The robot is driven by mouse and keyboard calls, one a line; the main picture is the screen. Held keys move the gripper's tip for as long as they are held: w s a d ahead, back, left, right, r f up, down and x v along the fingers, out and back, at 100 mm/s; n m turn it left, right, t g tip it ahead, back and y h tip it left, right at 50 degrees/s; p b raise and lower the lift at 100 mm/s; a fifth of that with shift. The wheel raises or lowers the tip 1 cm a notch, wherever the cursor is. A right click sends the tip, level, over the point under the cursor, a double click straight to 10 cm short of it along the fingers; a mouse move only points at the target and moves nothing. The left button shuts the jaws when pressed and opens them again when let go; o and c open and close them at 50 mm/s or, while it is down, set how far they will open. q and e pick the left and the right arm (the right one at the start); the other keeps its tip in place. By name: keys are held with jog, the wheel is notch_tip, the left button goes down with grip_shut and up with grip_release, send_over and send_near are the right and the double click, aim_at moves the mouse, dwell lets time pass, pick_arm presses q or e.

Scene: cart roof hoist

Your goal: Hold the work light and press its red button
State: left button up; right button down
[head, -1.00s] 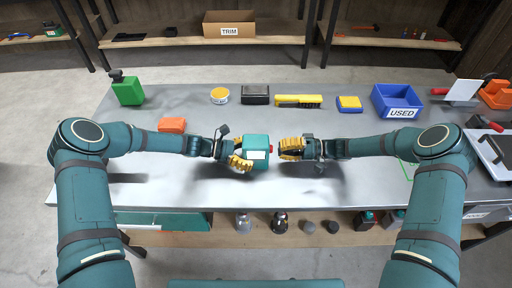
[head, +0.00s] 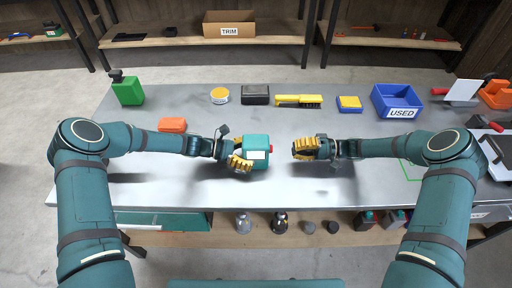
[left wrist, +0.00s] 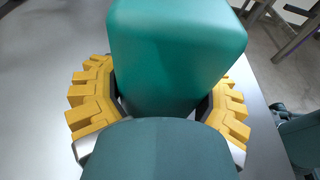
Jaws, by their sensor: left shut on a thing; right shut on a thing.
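The teal work light (head: 257,158) is held above the table's near middle, with a pale label on its side. Its red button (head: 273,149) faces right, toward my right gripper. My left gripper (head: 241,162) is shut on the work light. In the left wrist view the yellow fingers of my left gripper (left wrist: 160,105) lie on both sides of the teal body (left wrist: 175,50). My right gripper (head: 300,149) is shut, to the right of the red button, with a clear gap between them. No object shows in its fingers.
On the grey table (head: 200,110), a green can (head: 128,92), orange block (head: 172,125), yellow tin (head: 220,96), black box (head: 255,95), yellow brush (head: 298,101), yellow-blue block (head: 349,104) and blue USED bin (head: 396,103) stand behind or beside my arms.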

pick_arm(q)
jog(key=o, duration=1)
jog(key=shift+r+p+v, duration=0.2)
jog(key=shift+p+v, duration=0.2)
jog(key=shift+v, duration=0.95)
pick_arm(e)
jog(key=shift+r, duration=0.4)
pick_arm(q)
jog(key=shift+r+p+v, duration=0.2)
jog(key=shift+p+v, duration=0.1)
jog(key=shift+v, duration=1.05)
jog(key=shift+r+p+v, duration=0.2)
jog(key=shift+p+v, duration=0.05)
jog(key=shift+v, duration=1.05)
pick_arm(e)
jog(key=shift+r, duration=0.6)
pick_arm(q)
jog(key=shift+o, duration=0.6)
